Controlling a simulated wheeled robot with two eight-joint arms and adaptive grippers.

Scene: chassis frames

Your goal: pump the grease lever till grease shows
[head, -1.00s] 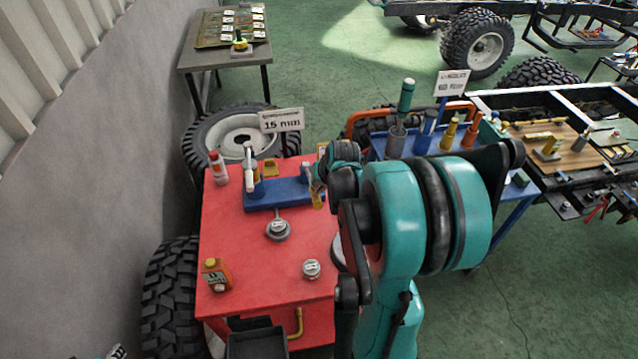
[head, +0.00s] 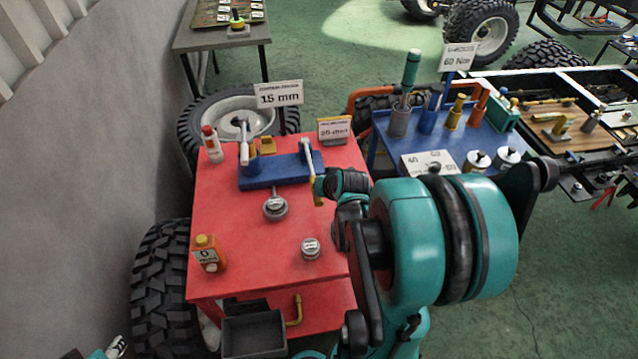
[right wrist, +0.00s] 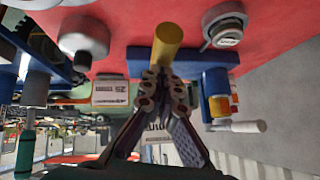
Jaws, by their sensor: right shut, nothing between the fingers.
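A blue base (head: 270,176) lies near the back of the red cart top. At its right end stands a lever with a pale shaft (head: 308,158) and a yellow end (head: 318,192). A white-topped handle (head: 244,145) on a blue post stands at its left end. My right gripper (right wrist: 163,75) is shut and empty, its tips at or close against a yellow cylinder (right wrist: 168,40); I cannot tell if they touch. In the head view my wrist partly hides the fingers. Only a small piece of my left gripper (head: 116,347) shows at the bottom left edge.
Signs read 15 mm (head: 279,94) and 25 (head: 334,129). A blue tool table (head: 455,150) is to the right. The cart's front middle is clear.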

